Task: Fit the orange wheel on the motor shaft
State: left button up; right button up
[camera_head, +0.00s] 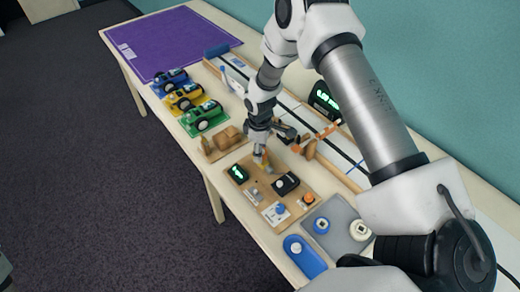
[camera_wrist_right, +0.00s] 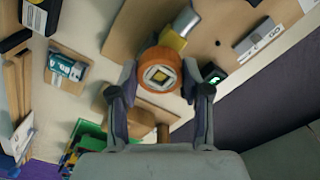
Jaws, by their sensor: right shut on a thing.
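The wheel's pale hub with a square centre faces the wrist camera. The yellow and silver motor (camera_wrist_right: 180,28) shows just beyond the wheel; in the head view its yellow part (camera_head: 266,168) is right under the fingertips. The shaft is hidden, and I cannot tell whether the wheel touches it. My left gripper is out of view.
The board also carries a green display (camera_head: 237,173), a black box (camera_head: 287,183) and an orange knob (camera_head: 308,199). A grey tray (camera_head: 338,215) with blue and white wheels and a blue tray (camera_head: 303,258) stand nearer. Toy cars (camera_head: 203,116) and a wooden model (camera_head: 227,138) stand left of my arm.

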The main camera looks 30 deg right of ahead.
dwell(0.6)
jog(key=o, duration=1.3)
notch_tip(320, 180, up, 8)
jog(key=p, duration=0.6)
jog(key=shift+f, duration=0.1)
jog(key=shift+f, duration=0.1)
